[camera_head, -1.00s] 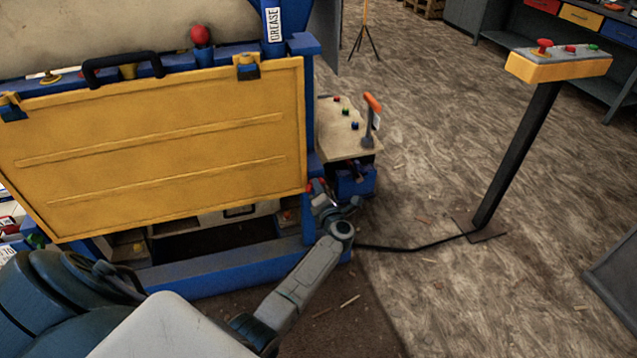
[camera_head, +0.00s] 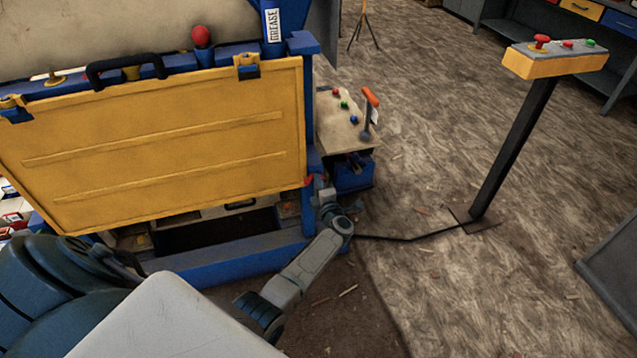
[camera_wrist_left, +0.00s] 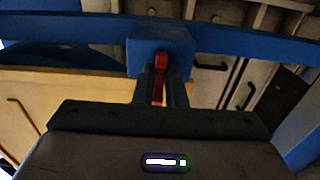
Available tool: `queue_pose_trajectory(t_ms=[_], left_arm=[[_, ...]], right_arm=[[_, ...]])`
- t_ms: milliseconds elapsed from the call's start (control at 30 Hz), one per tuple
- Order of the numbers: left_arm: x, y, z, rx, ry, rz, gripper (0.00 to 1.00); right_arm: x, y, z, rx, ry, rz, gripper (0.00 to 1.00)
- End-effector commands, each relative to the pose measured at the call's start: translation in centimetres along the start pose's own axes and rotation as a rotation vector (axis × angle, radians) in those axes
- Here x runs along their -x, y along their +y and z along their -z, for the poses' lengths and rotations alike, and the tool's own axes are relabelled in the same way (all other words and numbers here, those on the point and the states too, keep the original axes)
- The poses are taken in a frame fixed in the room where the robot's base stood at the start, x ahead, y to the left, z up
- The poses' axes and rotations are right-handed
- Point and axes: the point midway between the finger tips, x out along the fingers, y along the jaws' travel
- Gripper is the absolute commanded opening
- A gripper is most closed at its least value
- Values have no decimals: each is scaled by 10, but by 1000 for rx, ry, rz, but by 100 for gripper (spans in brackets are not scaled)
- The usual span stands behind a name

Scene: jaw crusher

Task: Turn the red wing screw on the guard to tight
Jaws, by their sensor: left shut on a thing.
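The yellow guard (camera_head: 150,150) hangs on the front of the blue machine in the head view. The red wing screw (camera_head: 308,181) shows as a small red spot by the guard's lower right edge. My left gripper (camera_head: 317,184) is at this spot, and its fingers hide most of the screw. In the left wrist view the red wing screw (camera_wrist_left: 160,65) sits between the fingers of my left gripper (camera_wrist_left: 160,88), which is shut on it. A blue block stands directly behind it. My right gripper is not in view.
A side panel (camera_head: 338,122) with small buttons and an orange-handled lever (camera_head: 369,112) is right of the guard. A yellow control box (camera_head: 555,62) stands on a post at right. A black cable (camera_head: 400,239) crosses the floor. Open floor lies between.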

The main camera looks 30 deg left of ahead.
Motion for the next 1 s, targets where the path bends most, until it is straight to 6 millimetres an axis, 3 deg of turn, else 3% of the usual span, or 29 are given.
queue_pose_trajectory(t_ms=[333,367,467,767,1000], left_arm=[[1,-2,0,-2,-1,3,0],[1,-2,0,-2,-1,3,15],[1,-2,0,-2,-1,2,33],[2,-1,0,-1,0,1,33],[35,-2,0,1,-1,3,33]], right_arm=[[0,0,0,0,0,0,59],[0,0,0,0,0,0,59],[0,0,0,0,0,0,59],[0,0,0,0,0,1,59],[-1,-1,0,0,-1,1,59]])
